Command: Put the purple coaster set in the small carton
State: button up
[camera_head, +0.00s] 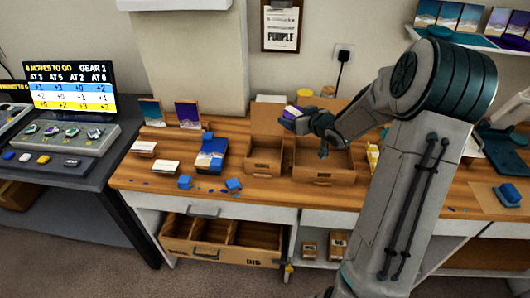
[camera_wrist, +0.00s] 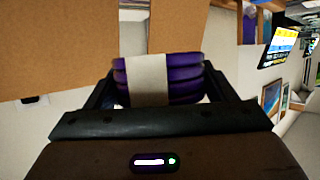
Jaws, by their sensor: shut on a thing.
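The purple coaster set (camera_wrist: 185,78) is a stack with a pale band around its middle. My gripper (camera_head: 297,116) is shut on it and holds it up in the air; in the wrist view the stack sits between both fingers. The small carton (camera_head: 263,171) stands open on the wooden bench, with its back flap raised. In the head view, my gripper appears above the back of the cartons, near the gap between the small one and the larger one. I cannot tell its exact height or depth.
A larger open carton (camera_head: 322,176) stands just right of the small carton. A blue boxed set (camera_head: 210,158) and small blue blocks (camera_head: 232,184) lie to the left. Picture tiles (camera_head: 188,114) stand at the back. A compartmented wooden drawer (camera_head: 225,243) is below the bench.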

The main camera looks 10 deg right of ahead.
jog(key=shift+w+a+f, duration=0.4)
jog(key=shift+a+f, duration=1.2)
jog(key=shift+f, duration=0.05)
jog(key=shift+w+a+f, duration=0.35)
jog(key=shift+a+f, duration=1.3)
jog(key=shift+f, duration=0.05)
jog(key=shift+w+a+f, duration=0.4)
jog(key=shift+a+f, duration=1.2)
jog(key=shift+f, duration=0.05)
jog(key=shift+f+b, duration=0.35)
jog(key=shift+b, duration=0.25)
jog(key=shift+f+b, duration=0.25)
jog(key=shift+b, duration=0.1)
jog(key=o, duration=1.1)
jog(key=shift+o, duration=0.2)
jog(key=shift+r, duration=0.1)
